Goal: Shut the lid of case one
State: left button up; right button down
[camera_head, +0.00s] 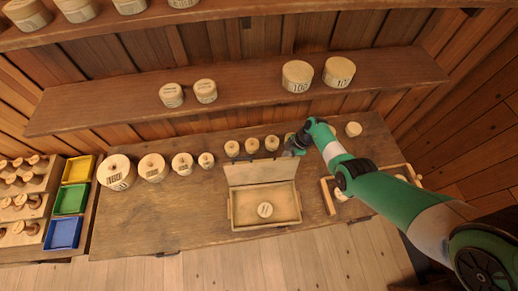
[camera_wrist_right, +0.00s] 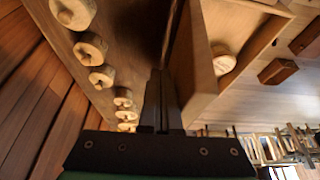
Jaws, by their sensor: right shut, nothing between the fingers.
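A wooden case (camera_head: 234,217) stands on the workbench with its lid (camera_head: 262,172) raised, leaning up at the back edge. A pale round spool (camera_head: 265,210) with a dark mark lies inside; it also shows in the right wrist view (camera_wrist_right: 223,62). My right gripper (camera_head: 291,151) is behind the lid, near its upper right corner. In the right wrist view its fingers (camera_wrist_right: 160,75) are shut and empty, close beside the outer face of the lid (camera_wrist_right: 192,55). I cannot tell whether they touch it. My left gripper is not in view.
Several spools stand in a row behind and left of the case, including a large one (camera_head: 117,173). A wooden tray (camera_head: 328,197) to the right is partly hidden by my right arm. Yellow (camera_head: 78,169), green and blue bins sit far left. A shelf (camera_head: 240,88) overhangs the bench's back.

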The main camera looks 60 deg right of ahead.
jog(key=shift+s+a+r+p, duration=0.1)
jog(key=shift+s+a+p, duration=0.65)
jog(key=shift+p, duration=0.4)
jog(key=shift+s+a+p, duration=0.6)
jog(key=shift+a+p, duration=0.05)
jog(key=shift+a, duration=0.2)
notch_tip(320, 180, up, 8)
dwell(0.7)
dwell(0.4)
